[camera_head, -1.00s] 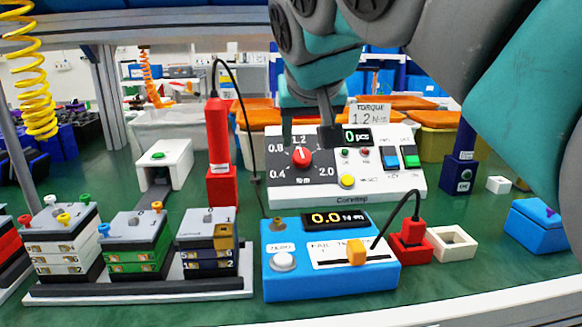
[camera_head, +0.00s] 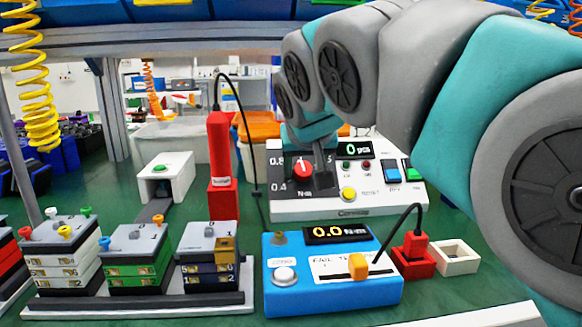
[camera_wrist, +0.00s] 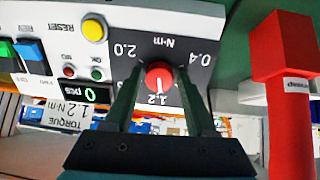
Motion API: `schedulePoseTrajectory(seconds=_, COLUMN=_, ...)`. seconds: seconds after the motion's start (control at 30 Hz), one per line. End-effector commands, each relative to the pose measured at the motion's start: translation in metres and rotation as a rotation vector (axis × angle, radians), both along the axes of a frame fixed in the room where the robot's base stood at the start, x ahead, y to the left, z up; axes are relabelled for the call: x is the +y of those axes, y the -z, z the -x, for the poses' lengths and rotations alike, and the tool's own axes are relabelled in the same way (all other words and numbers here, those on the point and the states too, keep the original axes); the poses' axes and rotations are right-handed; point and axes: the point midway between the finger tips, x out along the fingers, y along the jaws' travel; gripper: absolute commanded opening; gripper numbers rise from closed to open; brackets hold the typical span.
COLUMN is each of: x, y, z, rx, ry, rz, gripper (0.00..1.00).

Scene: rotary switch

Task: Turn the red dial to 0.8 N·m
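The red dial (camera_head: 302,168) sits on the dark scale at the left of the white control box (camera_head: 350,212). It also shows in the wrist view (camera_wrist: 159,76), where its white mark points at about 1.2. The 0.4, 1.2 and 2.0 labels show there; the 0.8 label is hidden behind a finger. My gripper (camera_wrist: 162,72) is open, with one finger on each side of the dial. I cannot tell whether the fingers touch it. In the head view, my gripper partly covers the scale, and 0.8 shows at its upper left.
The box's yellow button (camera_head: 348,194) and blue switch (camera_head: 392,172) are beside the dial. A blue tester (camera_head: 330,285) reading 0.0 stands in front. A red upright tool (camera_head: 220,150) stands to the left. A torque sign (camera_wrist: 55,115) reads 1.2 N·m in the wrist view.

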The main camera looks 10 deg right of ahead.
Motion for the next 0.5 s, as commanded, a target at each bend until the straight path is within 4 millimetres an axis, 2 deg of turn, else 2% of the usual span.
schedulePoseTrajectory(seconds=0.07, x=0.0001, y=0.0001, z=0.0, rx=0.0, ry=0.0, rz=0.0, gripper=0.48)
schedulePoseTrajectory(seconds=0.5, x=0.0001, y=0.0005, z=0.0001, rx=0.001, ry=0.0, rz=0.0, gripper=0.0)
